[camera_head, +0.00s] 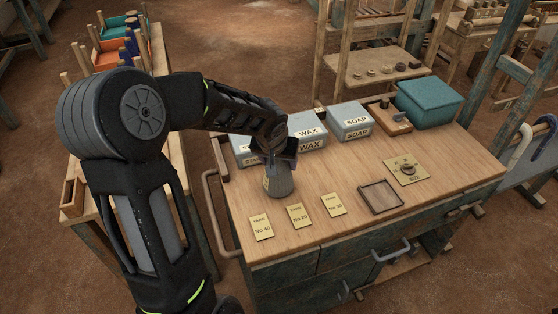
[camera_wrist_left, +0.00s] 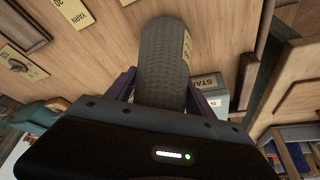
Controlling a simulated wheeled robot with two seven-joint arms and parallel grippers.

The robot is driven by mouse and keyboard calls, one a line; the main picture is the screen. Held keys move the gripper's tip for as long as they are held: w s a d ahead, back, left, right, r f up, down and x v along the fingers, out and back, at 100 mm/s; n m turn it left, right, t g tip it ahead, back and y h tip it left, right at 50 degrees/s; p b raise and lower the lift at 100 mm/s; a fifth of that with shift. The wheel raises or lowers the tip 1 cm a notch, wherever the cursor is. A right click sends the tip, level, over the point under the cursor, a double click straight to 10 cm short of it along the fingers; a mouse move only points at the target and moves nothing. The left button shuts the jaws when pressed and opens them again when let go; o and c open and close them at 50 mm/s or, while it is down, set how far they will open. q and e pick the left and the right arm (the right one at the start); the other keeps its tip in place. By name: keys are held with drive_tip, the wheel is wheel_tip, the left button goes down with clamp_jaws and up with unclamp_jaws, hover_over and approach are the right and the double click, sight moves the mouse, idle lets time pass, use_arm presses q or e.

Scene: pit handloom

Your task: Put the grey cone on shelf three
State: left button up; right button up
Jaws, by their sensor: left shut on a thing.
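The grey cone (camera_head: 280,185) is at the left part of the wooden bench top (camera_head: 350,185), behind the yarn cards. It looks upright in the head view, with a pale label on its side. I cannot tell whether its base touches the bench. My left gripper (camera_head: 286,158) reaches down over its upper part and is shut on it. In the left wrist view, the textured grey cone (camera_wrist_left: 163,55) is between the fingers of my left gripper (camera_wrist_left: 163,95). My right gripper is not in view. No shelf marked three can be made out.
Yarn cards (camera_head: 297,215) lie in front of the cone, with a small empty wooden tray (camera_head: 380,197) to the right. Behind are WAX (camera_head: 308,138) and SOAP (camera_head: 350,120) boxes and a teal box (camera_head: 428,102). A wooden rack (camera_head: 375,70) stands beyond the bench.

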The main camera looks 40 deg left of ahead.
use_arm(q)
drive_tip(key=o, duration=1.6)
drive_tip(key=shift+c, duration=0.2)
drive_tip(key=v, duration=1.2)
drive_tip(key=shift+c, duration=0.3)
